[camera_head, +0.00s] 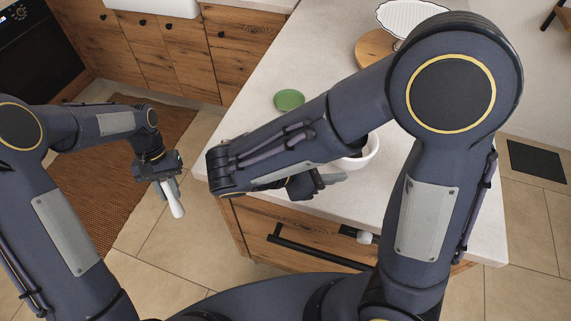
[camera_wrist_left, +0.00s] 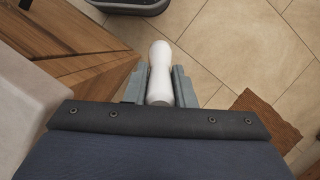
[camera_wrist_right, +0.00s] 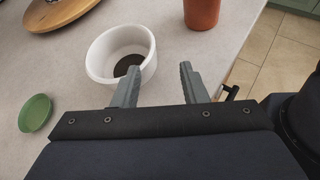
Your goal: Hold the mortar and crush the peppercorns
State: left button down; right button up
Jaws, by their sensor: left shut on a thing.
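The white pestle (camera_head: 176,208) is in my left gripper (camera_head: 168,190), which is shut on it, out over the floor to the left of the counter. It also shows between the fingers in the left wrist view (camera_wrist_left: 160,72). The white mortar (camera_wrist_right: 105,48) stands upright on the counter with dark peppercorns (camera_wrist_right: 128,64) at its bottom. In the head view the mortar (camera_head: 370,155) is mostly hidden behind my right arm. My right gripper (camera_wrist_right: 158,82) is open and empty at the mortar's near right side. One finger overlaps the mortar's wall in the picture; I cannot tell whether it touches.
A green dish (camera_head: 289,100) lies on the counter left of the mortar. A round wooden board (camera_head: 376,48) with a white plate (camera_head: 410,17) is further back. A reddish-brown cup (camera_wrist_right: 202,12) stands near the counter edge. Drawers with a black handle (camera_head: 310,250) are below the counter.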

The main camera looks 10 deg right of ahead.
aim_at(360, 159)
pick_arm(q)
jog(key=shift+f, duration=0.15)
jog(key=shift+r+p, duration=0.55)
jog(key=shift+r, duration=0.1)
pick_arm(e)
jog(key=shift+n+t+h, duration=0.4)
jog(key=shift+n+t, duration=0.1)
jog(key=x, duration=0.7)
jog(key=w+x, duration=0.1)
jog(key=x, duration=0.3)
jog(key=shift+a+f, duration=0.2)
jog(key=shift+f, duration=0.1)
grip_shut()
jog(key=shift+s, duration=0.1)
jog(key=shift+f, duration=0.1)
